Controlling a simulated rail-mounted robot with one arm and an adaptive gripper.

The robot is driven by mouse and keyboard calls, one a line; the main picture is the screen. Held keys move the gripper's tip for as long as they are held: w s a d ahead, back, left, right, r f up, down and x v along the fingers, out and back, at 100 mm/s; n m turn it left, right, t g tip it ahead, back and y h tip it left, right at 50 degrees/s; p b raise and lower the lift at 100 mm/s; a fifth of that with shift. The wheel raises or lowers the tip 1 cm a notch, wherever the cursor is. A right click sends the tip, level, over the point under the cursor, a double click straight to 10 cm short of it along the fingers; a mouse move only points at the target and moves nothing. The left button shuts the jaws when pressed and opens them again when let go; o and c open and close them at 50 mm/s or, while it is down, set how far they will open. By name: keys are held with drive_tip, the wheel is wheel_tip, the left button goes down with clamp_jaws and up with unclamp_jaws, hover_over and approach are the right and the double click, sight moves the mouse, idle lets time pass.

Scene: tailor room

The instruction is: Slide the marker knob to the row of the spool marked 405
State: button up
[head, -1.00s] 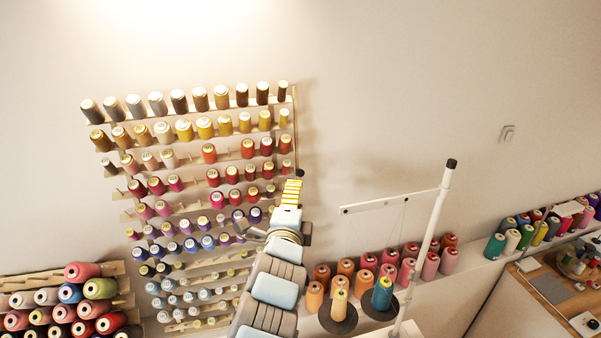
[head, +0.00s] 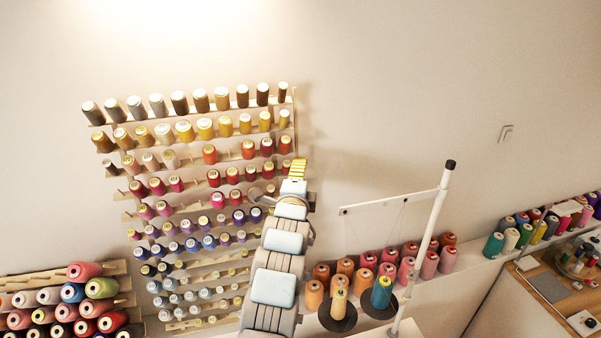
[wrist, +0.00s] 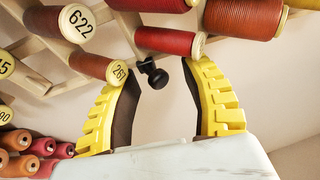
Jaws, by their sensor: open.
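The black marker knob (wrist: 157,76) sits on a short dark stem at the edge of the wooden spool rack, in the wrist view. My gripper (wrist: 166,72) is open, with its yellow, dark-lined fingers on either side of the knob and a visible gap to each. In the head view my gripper (head: 299,168) is at the rack's right edge and hides the knob. The thread rack (head: 294,112) carries rows of colored spools. In the wrist view a red spool marked 622 (wrist: 77,23) and one that seems to read 261 (wrist: 118,72) are near. I cannot make out 405.
A white thread stand pole (head: 436,205) with a crossbar rises to the right of my arm. Orange and pink cones (head: 367,262) line a ledge behind it. A second rack of large spools (head: 102,288) is at lower left.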

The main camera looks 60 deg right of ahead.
drive_tip(key=shift+w+d, duration=0.15)
drive_tip(key=shift+d, duration=0.2)
drive_tip(key=shift+c, duration=0.2)
clamp_jaws()
